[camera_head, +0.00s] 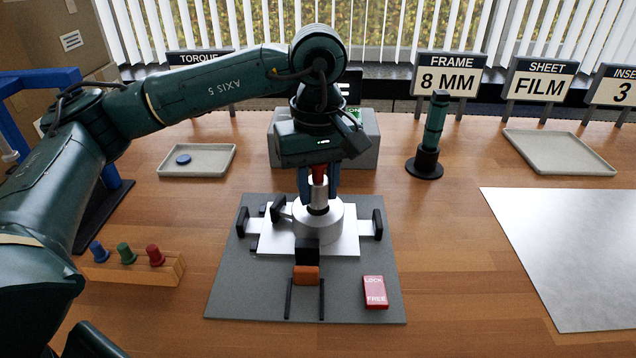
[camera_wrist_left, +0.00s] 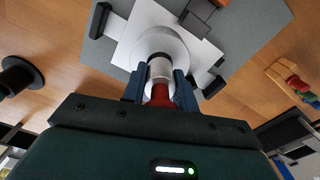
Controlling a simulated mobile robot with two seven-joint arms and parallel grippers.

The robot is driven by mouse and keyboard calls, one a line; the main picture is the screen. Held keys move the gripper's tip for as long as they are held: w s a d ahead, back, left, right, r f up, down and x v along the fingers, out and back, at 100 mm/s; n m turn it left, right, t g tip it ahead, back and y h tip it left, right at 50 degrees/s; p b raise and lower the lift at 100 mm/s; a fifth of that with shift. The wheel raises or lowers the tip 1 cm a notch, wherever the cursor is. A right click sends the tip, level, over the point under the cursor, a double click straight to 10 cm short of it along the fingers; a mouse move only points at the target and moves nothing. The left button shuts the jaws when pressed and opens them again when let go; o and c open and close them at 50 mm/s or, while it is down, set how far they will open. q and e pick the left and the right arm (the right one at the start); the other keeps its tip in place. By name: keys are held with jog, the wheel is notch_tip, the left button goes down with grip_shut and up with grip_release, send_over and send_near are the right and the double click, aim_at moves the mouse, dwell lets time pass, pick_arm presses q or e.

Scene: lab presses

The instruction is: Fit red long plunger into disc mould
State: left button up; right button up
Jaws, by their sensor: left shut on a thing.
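My left gripper (camera_head: 319,184) is shut on the red long plunger (camera_head: 319,173), upright above the disc mould (camera_head: 336,228). In the left wrist view my gripper's blue fingers (camera_wrist_left: 159,90) close around the plunger, with its red part (camera_wrist_left: 160,97) and metal shaft (camera_wrist_left: 160,70) showing between them. The mould is a white round block on a white plate, and it also shows in the left wrist view (camera_wrist_left: 178,45). The shaft's lower end meets a dark ring at the mould's top; I cannot tell how deep it sits. My right gripper is not in view.
The grey fixture board (camera_head: 235,290) carries black clamps, an orange block (camera_head: 306,275) and a red LOCK/FREE tag (camera_head: 375,292). A wooden rack (camera_head: 135,272) holds blue, green and red plungers at left. A dark green cylinder (camera_head: 435,125) stands behind right. A white sheet (camera_head: 580,250) lies at right.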

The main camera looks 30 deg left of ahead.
pick_arm(q)
jog(key=shift+f+b, duration=0.65)
jog(key=shift+f, duration=0.15)
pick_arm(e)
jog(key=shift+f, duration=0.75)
pick_arm(q)
jog(key=o, duration=1.1)
jog(key=shift+r, duration=0.3)
notch_tip(320, 180, up, 11)
jog(key=shift+r+p, duration=0.2)
jog(key=shift+p, duration=0.7)
jog(key=shift+r, duration=0.65)
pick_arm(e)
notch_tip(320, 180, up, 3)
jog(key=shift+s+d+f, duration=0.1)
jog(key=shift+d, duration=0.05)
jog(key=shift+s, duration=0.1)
